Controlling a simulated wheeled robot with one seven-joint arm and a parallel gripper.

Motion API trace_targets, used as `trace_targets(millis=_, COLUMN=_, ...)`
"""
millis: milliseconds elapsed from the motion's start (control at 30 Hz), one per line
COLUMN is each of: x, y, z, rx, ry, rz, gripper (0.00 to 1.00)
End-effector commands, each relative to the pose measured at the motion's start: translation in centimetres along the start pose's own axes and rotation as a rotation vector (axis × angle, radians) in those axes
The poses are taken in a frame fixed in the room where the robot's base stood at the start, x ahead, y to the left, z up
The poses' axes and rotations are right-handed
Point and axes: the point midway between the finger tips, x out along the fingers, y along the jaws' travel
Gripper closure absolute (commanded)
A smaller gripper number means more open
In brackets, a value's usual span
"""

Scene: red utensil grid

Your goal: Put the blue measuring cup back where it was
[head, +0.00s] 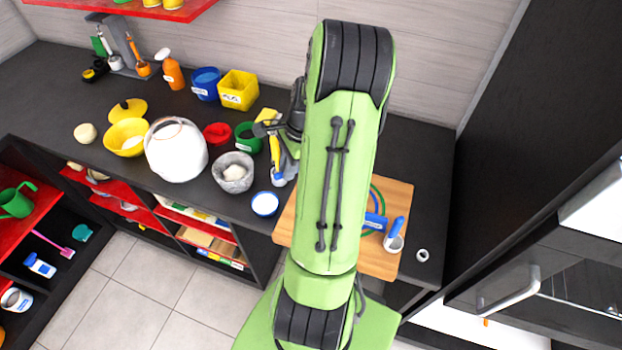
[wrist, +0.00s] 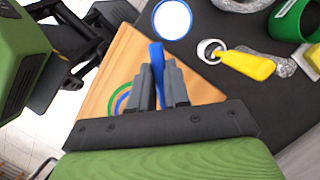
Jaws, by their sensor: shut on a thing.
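My gripper (wrist: 160,80) is shut on a slim blue piece (wrist: 156,58) that looks like a measuring cup handle. No cup bowl shows on it, so I cannot confirm that it is the blue measuring cup. In the wrist view it is in front of the wooden board (wrist: 120,65); whether they touch is unclear. In the head view my arm hides the fingertips. There, a small pale cup with a blue handle (head: 398,226) is on the right of the board (head: 405,197). A blue labelled piece (head: 375,221) is beside it.
A yellow-handled measuring cup (head: 275,150) and a blue-rimmed bowl (head: 265,204) are left of the board. Green (head: 248,137), red (head: 217,134) and grey (head: 233,172) containers crowd the counter. A stand (head: 122,45) with utensils is at the back left. A white ring (head: 422,255) lies right.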

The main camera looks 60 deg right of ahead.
Motion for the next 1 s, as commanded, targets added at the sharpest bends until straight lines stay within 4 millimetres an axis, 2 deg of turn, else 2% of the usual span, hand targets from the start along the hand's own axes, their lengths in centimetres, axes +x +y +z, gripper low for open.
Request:
trace_targets(millis=33, x=1.6, y=0.2, z=-0.4, rx=0.001, ry=-0.004, rz=0.008, gripper=1.0)
trace_targets(millis=100, x=3.2, y=0.2, z=-0.8, rx=0.0, ry=-0.004, rz=0.006, gripper=1.0)
trace_targets(millis=433, x=8.0, y=0.2, z=-2.3, rx=-0.003, ry=-0.003, rz=0.006, gripper=1.0)
trace_targets(millis=767, x=8.6, y=0.1, z=-2.6, rx=-0.003, ry=0.0, rz=0.002, gripper=1.0)
trace_targets(millis=800, x=8.7, y=0.2, z=-2.6, rx=-0.003, ry=0.0, rz=0.003, gripper=0.82)
trace_targets(millis=967, x=8.6, y=0.2, z=-2.6, rx=-0.003, ry=0.0, rz=0.003, gripper=0.58)
trace_targets(millis=1000, x=8.5, y=0.2, z=-2.6, rx=-0.003, ry=0.0, rz=0.003, gripper=0.58)
